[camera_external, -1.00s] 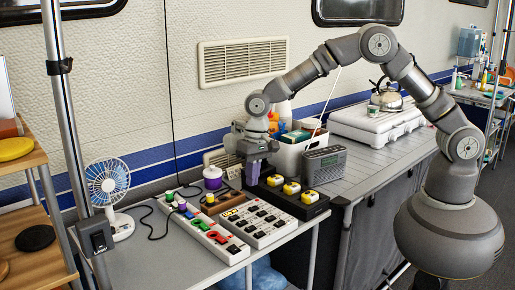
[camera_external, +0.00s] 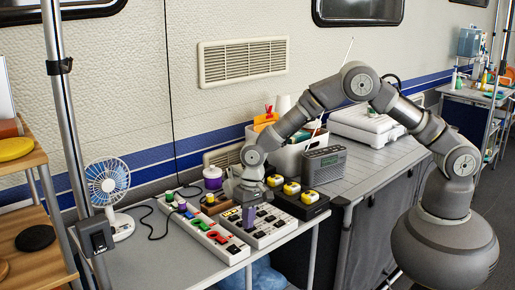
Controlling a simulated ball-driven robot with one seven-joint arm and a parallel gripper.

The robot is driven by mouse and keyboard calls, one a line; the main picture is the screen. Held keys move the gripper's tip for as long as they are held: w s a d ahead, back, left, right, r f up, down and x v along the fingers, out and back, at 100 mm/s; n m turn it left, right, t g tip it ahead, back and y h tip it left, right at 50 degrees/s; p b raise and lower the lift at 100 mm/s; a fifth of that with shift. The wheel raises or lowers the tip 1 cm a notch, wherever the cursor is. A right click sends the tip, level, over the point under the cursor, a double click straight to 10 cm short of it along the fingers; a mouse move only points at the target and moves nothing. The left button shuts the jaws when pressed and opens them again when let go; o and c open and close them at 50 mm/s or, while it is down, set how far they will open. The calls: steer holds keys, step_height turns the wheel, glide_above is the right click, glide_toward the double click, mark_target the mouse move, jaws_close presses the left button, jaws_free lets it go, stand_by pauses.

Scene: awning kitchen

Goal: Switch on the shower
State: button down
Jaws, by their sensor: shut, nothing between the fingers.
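A white switch panel (camera_external: 262,243) with several black rocker switches lies on the grey table near its front right. Its labels are too small to read, so I cannot tell which switch is for the shower. My gripper (camera_external: 248,226) points down over the panel, with its purple-grey fingers shut and empty. The fingertips are at or just above the middle of the switches; I cannot tell whether they touch. The gripper and wrist hide the panel's back part.
A white power strip (camera_external: 233,254) with coloured switches and plugs lies left of the panel. A black box (camera_external: 312,211) with yellow buttons lies to the right.

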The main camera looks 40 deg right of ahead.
steer(key=shift+f, duration=0.2)
stand_by(0.3)
steer(key=shift+d+r+p, duration=0.1)
steer(key=shift+d+p, duration=0.2)
steer(key=shift+d, duration=0.5)
steer(key=shift+r, duration=0.1)
step_height(320, 180, up, 14)
steer(key=d+p, duration=0.1)
steer(key=p, duration=0.5)
steer(key=shift+d, duration=0.3)
steer(key=shift+a+f, duration=0.1)
steer(key=shift+f, duration=0.1)
